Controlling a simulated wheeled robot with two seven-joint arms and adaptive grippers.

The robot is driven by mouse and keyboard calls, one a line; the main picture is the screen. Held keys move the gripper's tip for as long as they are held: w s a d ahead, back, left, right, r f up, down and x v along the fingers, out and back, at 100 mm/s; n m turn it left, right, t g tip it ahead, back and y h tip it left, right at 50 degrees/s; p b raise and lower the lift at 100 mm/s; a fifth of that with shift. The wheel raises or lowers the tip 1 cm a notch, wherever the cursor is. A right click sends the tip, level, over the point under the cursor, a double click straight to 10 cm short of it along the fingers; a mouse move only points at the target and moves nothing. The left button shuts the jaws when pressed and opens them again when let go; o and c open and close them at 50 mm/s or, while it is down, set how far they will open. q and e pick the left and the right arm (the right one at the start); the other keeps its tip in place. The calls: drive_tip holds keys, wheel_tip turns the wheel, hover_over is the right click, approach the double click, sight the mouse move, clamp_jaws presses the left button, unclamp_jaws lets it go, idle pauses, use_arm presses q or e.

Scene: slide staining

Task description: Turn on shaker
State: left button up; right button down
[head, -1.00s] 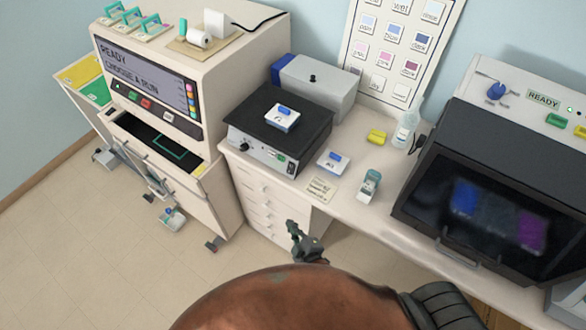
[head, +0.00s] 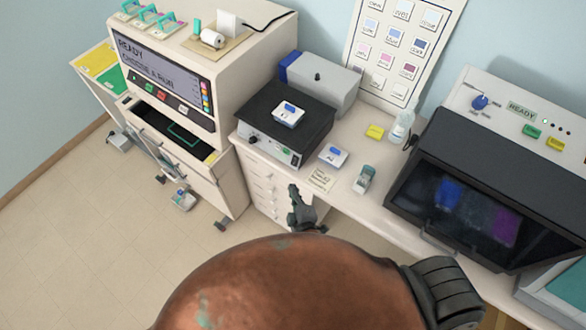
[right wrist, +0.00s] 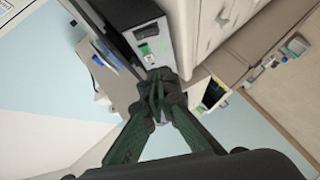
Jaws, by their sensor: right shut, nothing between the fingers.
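The shaker has a black platform (head: 262,108) and a grey front panel (head: 262,147) with a dark knob (head: 253,138) and a small green switch (head: 288,155). A white slide box (head: 288,115) with a blue clip sits on its platform. My right gripper (head: 293,190) is shut and empty, in front of and below the panel. In the right wrist view its fingertips (right wrist: 158,80) meet just below the panel (right wrist: 153,42), with the green switch (right wrist: 144,49) slightly up and left of them. I cannot tell whether they touch the shaker. My left gripper is not in view.
A stainer (head: 165,80) stands left and a dark-windowed machine (head: 470,200) right. Drawers (head: 265,190) are below the bench.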

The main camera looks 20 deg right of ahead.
drive_tip(key=p, duration=0.2)
approach(292, 163)
drive_tip(key=w+a, duration=0.3)
drive_tip(key=w, duration=0.1)
drive_tip(key=d+f, duration=0.1)
drive_tip(key=w+d+f, duration=0.1)
drive_tip(key=shift+w+d, duration=0.35)
drive_tip(key=shift+w, duration=0.1)
drive_tip(key=f+b, duration=0.1)
drive_tip(key=b, duration=0.2)
drive_tip(key=shift+w+d, duration=0.1)
drive_tip(key=shift+d, duration=0.1)
drive_tip(key=shift+r, duration=0.3)
